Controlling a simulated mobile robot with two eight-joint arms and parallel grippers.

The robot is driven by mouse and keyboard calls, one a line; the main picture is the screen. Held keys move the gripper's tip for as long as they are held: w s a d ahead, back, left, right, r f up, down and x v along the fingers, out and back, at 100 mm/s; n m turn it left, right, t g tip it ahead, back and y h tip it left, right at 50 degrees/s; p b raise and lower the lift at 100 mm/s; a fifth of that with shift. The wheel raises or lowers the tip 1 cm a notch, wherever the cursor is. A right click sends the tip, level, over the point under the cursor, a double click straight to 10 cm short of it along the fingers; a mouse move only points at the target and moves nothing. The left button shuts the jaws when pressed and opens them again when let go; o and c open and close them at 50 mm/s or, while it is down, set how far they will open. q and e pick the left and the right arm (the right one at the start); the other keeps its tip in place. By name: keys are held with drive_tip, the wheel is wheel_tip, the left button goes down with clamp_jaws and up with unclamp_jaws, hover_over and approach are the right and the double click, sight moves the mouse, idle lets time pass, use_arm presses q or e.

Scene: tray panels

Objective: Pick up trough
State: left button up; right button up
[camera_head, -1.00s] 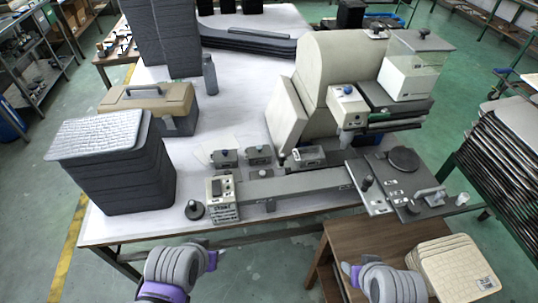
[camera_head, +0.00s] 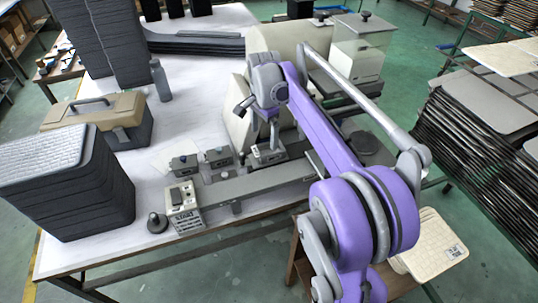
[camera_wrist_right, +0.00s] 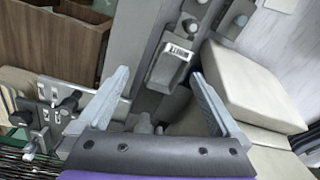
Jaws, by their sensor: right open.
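A small grey box-like piece (camera_head: 268,156) with a white label sits on the white table in front of the beige machine. It may be the trough, but I cannot be sure. In the right wrist view this piece (camera_wrist_right: 170,66) lies beyond and between my fingertips. My right gripper (camera_head: 273,138) points down over it, partly hidden by my arm. In the wrist view the right gripper (camera_wrist_right: 160,78) has its fingers wide apart with nothing held. My left gripper is not in view.
Two small grey boxes (camera_head: 184,165) (camera_head: 219,155) stand left of the piece. A long grey bar (camera_head: 245,189) runs along the front edge. The beige machine (camera_head: 236,115) is close behind. Stacked dark trays (camera_head: 105,190) and a tan toolbox (camera_head: 95,112) stand left.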

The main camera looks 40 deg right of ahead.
drive_tip(key=w+d+f+m, duration=0.1)
drive_tip(key=w+d+m, duration=0.15)
drive_tip(key=d, duration=0.25)
drive_tip(key=m, duration=0.1)
approach(268, 152)
drive_tip(key=shift+s+d+f+g+b, duration=0.4)
drive_tip(key=shift+s+d+f, duration=0.15)
drive_tip(key=shift+s+f, duration=0.25)
drive_tip(key=f, duration=0.5)
drive_tip(key=shift+w+a+f, duration=0.15)
drive_tip(key=shift+w+f, duration=0.1)
drive_tip(key=c, duration=1.6)
